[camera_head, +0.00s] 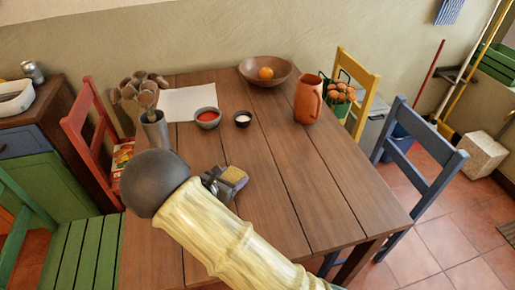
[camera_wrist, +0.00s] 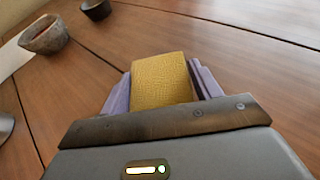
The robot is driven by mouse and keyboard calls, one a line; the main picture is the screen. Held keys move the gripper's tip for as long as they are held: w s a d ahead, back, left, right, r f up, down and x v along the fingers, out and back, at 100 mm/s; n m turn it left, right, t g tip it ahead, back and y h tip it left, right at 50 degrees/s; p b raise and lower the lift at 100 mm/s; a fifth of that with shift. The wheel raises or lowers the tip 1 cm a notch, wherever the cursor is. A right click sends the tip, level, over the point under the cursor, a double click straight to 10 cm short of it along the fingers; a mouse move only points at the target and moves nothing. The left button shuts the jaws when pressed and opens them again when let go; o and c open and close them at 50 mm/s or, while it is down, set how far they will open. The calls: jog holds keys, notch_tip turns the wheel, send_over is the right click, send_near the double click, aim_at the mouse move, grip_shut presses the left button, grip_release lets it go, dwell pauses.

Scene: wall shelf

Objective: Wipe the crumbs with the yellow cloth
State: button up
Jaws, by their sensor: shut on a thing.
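The yellow cloth (camera_wrist: 161,82) is a folded, textured block between the two fingers of my gripper (camera_wrist: 162,92) in the wrist view. My gripper is shut on it. In the head view my gripper (camera_head: 224,184) is over the near left part of the wooden table (camera_head: 275,190), and the yellow cloth (camera_head: 233,176) shows at its tip. I cannot tell whether the cloth touches the table top. I make out no crumbs in either view; my arm hides part of the near table.
A bowl of red sauce (camera_head: 207,118), a small dark cup (camera_head: 242,119), a white sheet (camera_head: 187,103), an orange jug (camera_head: 308,99) and a wooden bowl (camera_head: 265,72) with an orange stand farther back. A utensil pot (camera_head: 155,130) is at the left. The table's right half is clear.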

aim_at(262, 178)
jog(key=shift+s+a, duration=0.15)
jog(key=shift+a, duration=0.4)
jog(key=shift+p, duration=0.3)
jog(key=shift+f, duration=0.1)
jog(key=shift+w+d+b, duration=0.4)
jog(key=shift+d+b, duration=0.45)
jog(key=shift+d, duration=1)
jog(key=shift+w+d+b, duration=0.35)
jog(key=shift+d+b, duration=0.45)
jog(key=shift+d, duration=1.05)
jog(key=shift+w+d+b, duration=0.4)
jog(key=shift+d+b, duration=0.45)
jog(key=shift+d, duration=1)
notch_tip(262, 178, up, 4)
jog(key=shift+f+p, duration=0.2)
jog(key=shift+p, duration=1.05)
jog(key=r+p, duration=0.2)
jog(key=shift+w+r, duration=0.2)
jog(key=shift+r, duration=0.2)
jog(key=shift+s+r+p, duration=0.2)
jog(key=shift+r+p, duration=0.55)
jog(key=shift+r, duration=0.2)
